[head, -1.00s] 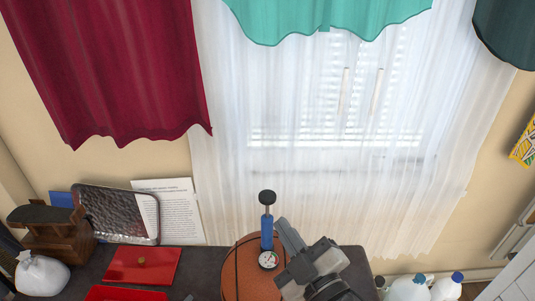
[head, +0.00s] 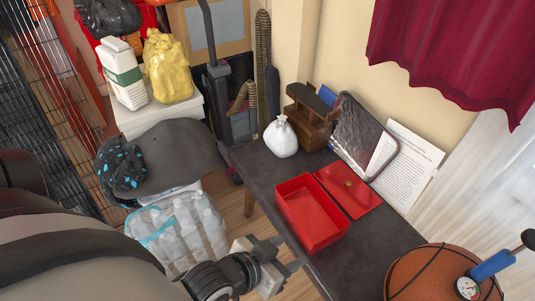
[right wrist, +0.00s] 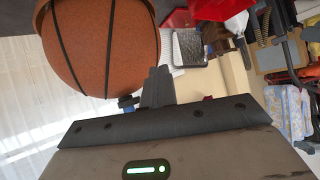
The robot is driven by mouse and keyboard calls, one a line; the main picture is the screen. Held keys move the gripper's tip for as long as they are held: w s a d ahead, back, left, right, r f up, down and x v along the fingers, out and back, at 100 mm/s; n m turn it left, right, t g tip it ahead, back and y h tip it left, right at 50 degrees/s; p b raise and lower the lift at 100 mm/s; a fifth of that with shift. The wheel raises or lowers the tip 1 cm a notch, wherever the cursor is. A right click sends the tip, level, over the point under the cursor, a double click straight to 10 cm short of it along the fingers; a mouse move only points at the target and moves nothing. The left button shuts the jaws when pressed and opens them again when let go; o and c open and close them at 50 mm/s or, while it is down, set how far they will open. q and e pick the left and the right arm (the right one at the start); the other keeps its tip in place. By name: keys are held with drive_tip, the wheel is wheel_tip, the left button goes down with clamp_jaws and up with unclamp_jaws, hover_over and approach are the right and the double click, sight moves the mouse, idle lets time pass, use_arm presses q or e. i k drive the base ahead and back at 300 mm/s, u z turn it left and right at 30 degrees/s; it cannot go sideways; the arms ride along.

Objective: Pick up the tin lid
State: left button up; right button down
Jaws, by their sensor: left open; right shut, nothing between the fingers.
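The tin lid (head: 348,190) is a flat red square with a small brass knob, lying on the dark table. The open, empty red tin (head: 310,212) stands beside it, to its left and front. My left gripper (head: 288,254) is open and empty by the table's front edge, below and left of the tin, apart from it and the lid. My right gripper (right wrist: 157,84) shows in the right wrist view, shut and empty, near the basketball. It is outside the head view.
The dark table (head: 365,255) also holds a white sack (head: 281,138), a wooden box (head: 308,118), a leaning metal tray (head: 362,137), a paper sheet (head: 408,160), a basketball (head: 425,272) and a blue pump (head: 492,266). A bottle pack (head: 185,230) and grey chair (head: 175,150) stand left.

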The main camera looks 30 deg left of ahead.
sight(353, 196)
drive_tip(key=u, duration=0.6)
drive_tip(key=k, duration=0.95)
drive_tip(key=u, duration=0.55)
drive_tip(key=i, duration=1.3)
drive_tip(key=z, duration=0.95)
drive_tip(key=k, duration=0.4)
